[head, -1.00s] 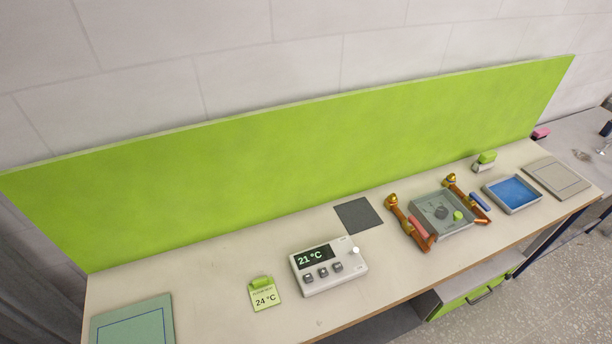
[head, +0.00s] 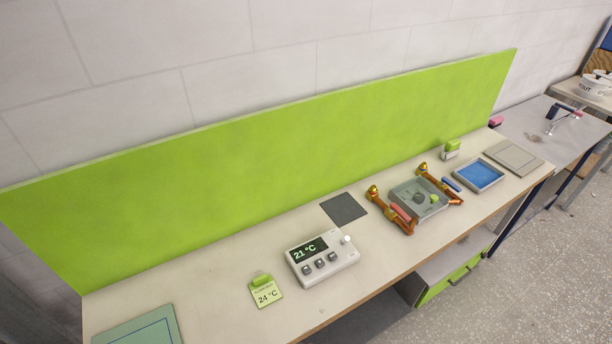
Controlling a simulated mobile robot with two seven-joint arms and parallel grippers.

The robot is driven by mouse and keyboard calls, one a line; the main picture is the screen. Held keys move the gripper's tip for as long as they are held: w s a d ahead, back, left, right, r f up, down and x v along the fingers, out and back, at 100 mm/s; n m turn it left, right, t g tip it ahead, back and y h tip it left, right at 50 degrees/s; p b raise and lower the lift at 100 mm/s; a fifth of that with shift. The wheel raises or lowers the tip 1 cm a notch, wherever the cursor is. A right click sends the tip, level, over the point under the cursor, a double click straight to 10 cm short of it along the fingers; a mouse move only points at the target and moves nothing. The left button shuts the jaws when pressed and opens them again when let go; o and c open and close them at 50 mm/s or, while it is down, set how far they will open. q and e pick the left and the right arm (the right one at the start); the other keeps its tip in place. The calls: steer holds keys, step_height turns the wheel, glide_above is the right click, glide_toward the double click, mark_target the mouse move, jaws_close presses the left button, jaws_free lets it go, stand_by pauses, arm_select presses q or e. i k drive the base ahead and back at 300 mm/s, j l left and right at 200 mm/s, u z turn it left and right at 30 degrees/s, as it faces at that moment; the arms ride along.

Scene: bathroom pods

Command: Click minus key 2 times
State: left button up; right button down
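A white control box (head: 340,264) sits on the counter, with a dark display (head: 307,250) that reads 21 °C in green. Three small grey keys, the left one (head: 306,269), the middle one (head: 319,263) and the right one (head: 332,257), sit in a row below the display. Their markings are too small to read, so I cannot tell which is the minus key. A white knob (head: 346,239) stands at the box's upper right. A green card (head: 267,297) reading 24 °C stands left of the box.
A dark square mat (head: 343,208) lies behind the box. To the right are a grey tray (head: 398,188) with orange-brown fittings at its sides, and a blue-bottomed tray (head: 478,175). A green pad (head: 140,333) lies front left. A green panel (head: 250,180) closes the back.

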mark_target(306, 270)
steer(key=i+u, duration=0.35)
steer(key=i, duration=0.5)
